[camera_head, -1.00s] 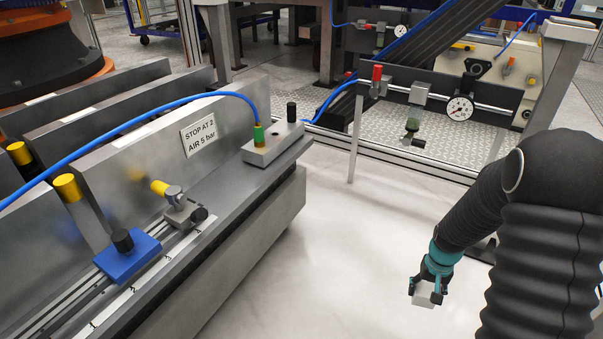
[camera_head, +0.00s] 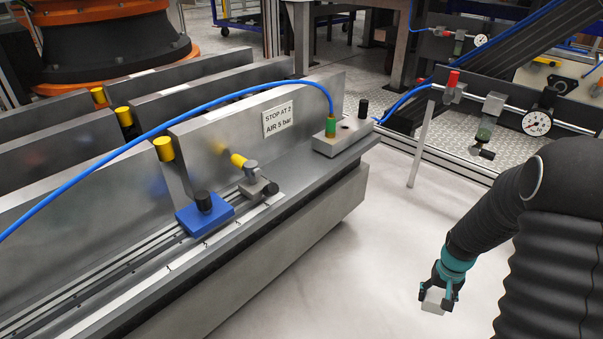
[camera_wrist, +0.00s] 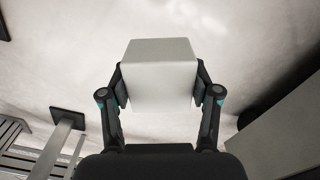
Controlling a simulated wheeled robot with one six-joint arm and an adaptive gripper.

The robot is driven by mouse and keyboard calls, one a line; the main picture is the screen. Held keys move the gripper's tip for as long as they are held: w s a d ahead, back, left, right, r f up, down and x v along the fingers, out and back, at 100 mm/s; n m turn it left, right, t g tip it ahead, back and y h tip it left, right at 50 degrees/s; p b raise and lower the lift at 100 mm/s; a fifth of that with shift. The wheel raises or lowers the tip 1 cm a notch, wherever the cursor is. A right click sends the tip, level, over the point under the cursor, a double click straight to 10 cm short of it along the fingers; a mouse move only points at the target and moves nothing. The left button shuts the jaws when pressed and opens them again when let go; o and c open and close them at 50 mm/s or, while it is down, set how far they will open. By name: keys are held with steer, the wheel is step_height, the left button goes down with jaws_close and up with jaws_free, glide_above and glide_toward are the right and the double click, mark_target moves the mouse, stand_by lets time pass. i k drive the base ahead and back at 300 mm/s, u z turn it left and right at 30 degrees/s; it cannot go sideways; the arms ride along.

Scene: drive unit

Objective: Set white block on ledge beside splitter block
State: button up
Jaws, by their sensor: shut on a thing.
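The white block (camera_head: 434,301) is held between the two fingers of my gripper (camera_head: 437,293), in the air over the pale floor to the right of the drive unit. In the wrist view the white block (camera_wrist: 158,75) fills the space between both fingertips (camera_wrist: 160,88). The ledge (camera_head: 290,190) runs along the front of the metal unit, to the left of my gripper and apart from it. The splitter block (camera_head: 343,137) appears to be the grey block at the ledge's far end, with a green fitting, a blue hose and a black knob.
A blue block (camera_head: 204,213) with a black knob and a metal stop (camera_head: 258,187) with a yellow end sit on the ledge's rail. A blue hose (camera_head: 225,97) arches over the unit. A gauge (camera_head: 537,122) stands at the back right.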

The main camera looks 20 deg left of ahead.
mark_target(300, 168)
steer(key=u, duration=1.1)
steer(key=i, duration=0.1)
